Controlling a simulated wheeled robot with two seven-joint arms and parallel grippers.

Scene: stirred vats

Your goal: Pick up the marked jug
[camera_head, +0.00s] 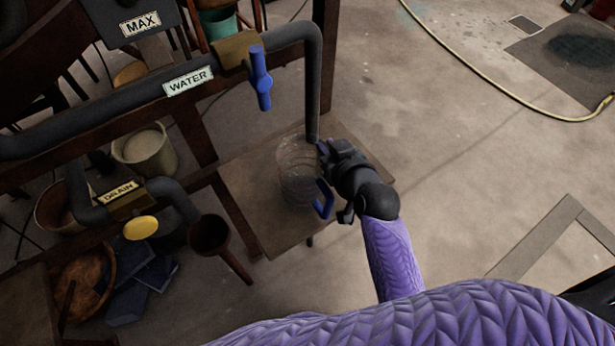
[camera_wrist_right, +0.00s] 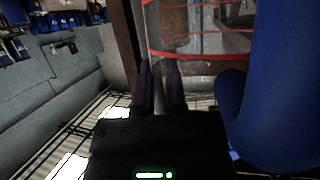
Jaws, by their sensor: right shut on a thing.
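The clear jug (camera_head: 296,172) with a blue handle (camera_head: 324,199) stands on, or just over, a small brown table below the water pipe's outlet. In the right wrist view the jug (camera_wrist_right: 215,35) fills the upper middle, with a red line around it and its big blue handle (camera_wrist_right: 272,80) at the right. My right gripper (camera_head: 324,150) is at the jug's right side, above the handle. Its dark fingers (camera_wrist_right: 162,85) are close together at the jug's wall, shut on it. Whether the jug's base touches the table is unclear. My left gripper is out of view.
The brown table (camera_head: 250,205) has bare room left of the jug. The WATER pipe (camera_head: 313,85) comes down just above the jug, with a blue valve lever (camera_head: 261,78). A DRAIN pipe (camera_head: 178,197) with a yellow knob and a dark red funnel (camera_head: 208,234) are at left.

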